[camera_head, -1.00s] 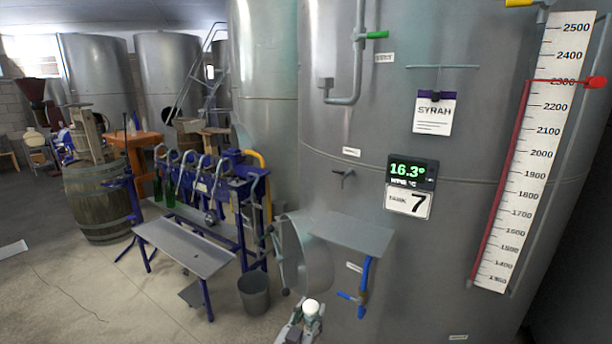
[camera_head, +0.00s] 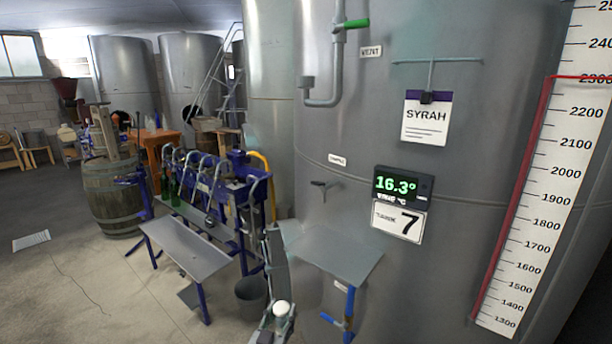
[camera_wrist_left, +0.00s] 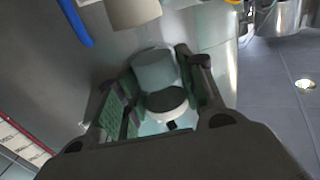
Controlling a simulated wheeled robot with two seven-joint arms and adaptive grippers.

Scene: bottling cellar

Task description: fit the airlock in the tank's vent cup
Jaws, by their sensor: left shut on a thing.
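My left gripper (camera_head: 272,324) is at the bottom of the head view, below the small grey shelf. It is shut on the airlock, whose white rounded cap (camera_head: 282,308) shows above the fingers. In the left wrist view the airlock's pale, see-through body (camera_wrist_left: 156,68) sits between the two fingers, with its white cap nearer the camera. The vent cup (camera_head: 307,82) is a small grey cup at the end of the bent pipe on the tank (camera_head: 430,130), high above the gripper. Its inside is hidden. My right gripper is not in view.
A grey shelf (camera_head: 338,255) juts from the tank, with a blue-handled valve (camera_head: 349,303) under it. A bottling stand with a bench (camera_head: 190,250), a bucket (camera_head: 252,290) and a barrel (camera_head: 112,195) stand to the left. The floor at the far left is mostly clear.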

